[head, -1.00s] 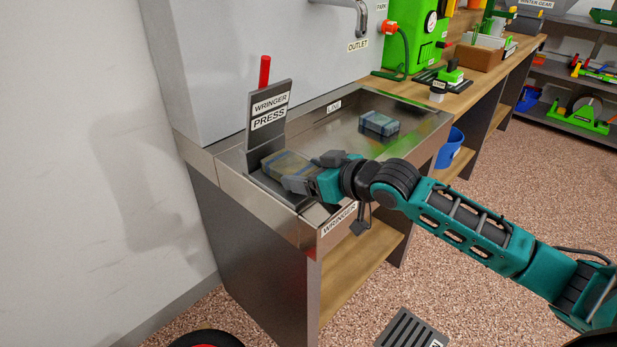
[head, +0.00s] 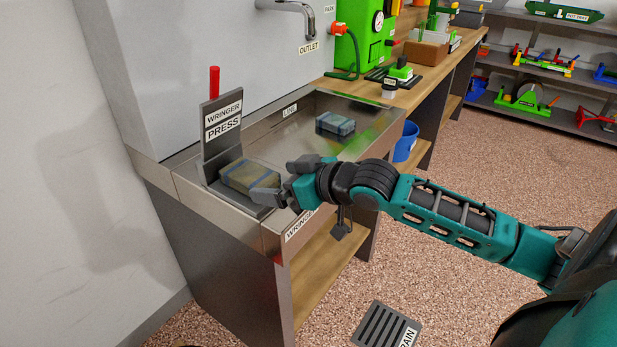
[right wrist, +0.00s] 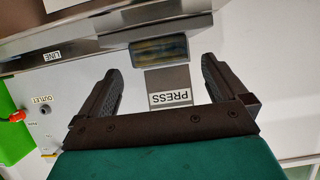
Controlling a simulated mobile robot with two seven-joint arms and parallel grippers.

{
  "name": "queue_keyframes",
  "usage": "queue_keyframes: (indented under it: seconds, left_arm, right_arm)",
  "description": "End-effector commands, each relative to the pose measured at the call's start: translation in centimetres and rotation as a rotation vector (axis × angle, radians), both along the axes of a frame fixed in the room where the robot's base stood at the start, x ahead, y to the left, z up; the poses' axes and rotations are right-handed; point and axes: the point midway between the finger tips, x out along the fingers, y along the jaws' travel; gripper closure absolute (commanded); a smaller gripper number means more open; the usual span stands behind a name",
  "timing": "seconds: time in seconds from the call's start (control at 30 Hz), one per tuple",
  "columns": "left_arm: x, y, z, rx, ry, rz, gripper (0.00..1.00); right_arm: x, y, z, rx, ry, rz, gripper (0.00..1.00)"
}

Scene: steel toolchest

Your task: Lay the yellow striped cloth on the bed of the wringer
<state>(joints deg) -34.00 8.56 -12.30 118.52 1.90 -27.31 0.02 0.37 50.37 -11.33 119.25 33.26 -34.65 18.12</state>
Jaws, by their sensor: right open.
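The yellow striped cloth (head: 250,176), a folded block, lies on the bed of the wringer (head: 218,187), in front of the upright press plate (head: 222,124) with its red handle. My right gripper (head: 276,179) is open at the right end of the cloth, its fingers apart. In the right wrist view the cloth (right wrist: 159,49) lies beyond the two spread fingers (right wrist: 157,84), with clear space between them. My left gripper is not in view.
A blue striped cloth (head: 335,124) lies in the steel basin to the right of the wringer. A green machine (head: 366,40) stands on the wooden bench behind. A blue bucket (head: 406,141) is beside the basin. A floor drain (head: 385,326) lies below.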

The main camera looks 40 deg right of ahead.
Motion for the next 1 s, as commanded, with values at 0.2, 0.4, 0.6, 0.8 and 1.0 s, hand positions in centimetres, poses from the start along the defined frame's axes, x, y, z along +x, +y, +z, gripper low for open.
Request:
queue_keyframes:
  seconds: [0.2, 0.4, 0.6, 0.8, 1.0]
  left_arm:
    - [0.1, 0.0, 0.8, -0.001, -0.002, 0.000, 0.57]
    - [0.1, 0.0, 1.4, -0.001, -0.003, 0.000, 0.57]
    - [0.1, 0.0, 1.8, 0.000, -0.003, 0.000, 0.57]
    - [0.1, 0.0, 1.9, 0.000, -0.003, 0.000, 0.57]
    - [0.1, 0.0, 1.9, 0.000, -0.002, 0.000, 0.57]
  right_arm:
    - [-2.9, -1.0, 1.2, -0.001, 0.004, 0.000, 0.01]
    - [-5.0, -1.6, 2.1, -0.001, 0.004, 0.002, 0.01]
    - [-6.3, -2.2, 2.8, 0.001, 0.002, -0.001, 0.01]
    - [-7.0, -2.4, 3.1, 0.000, 0.001, 0.001, 0.01]
    - [-7.2, -2.5, 2.9, 0.002, 0.002, -0.002, 0.01]
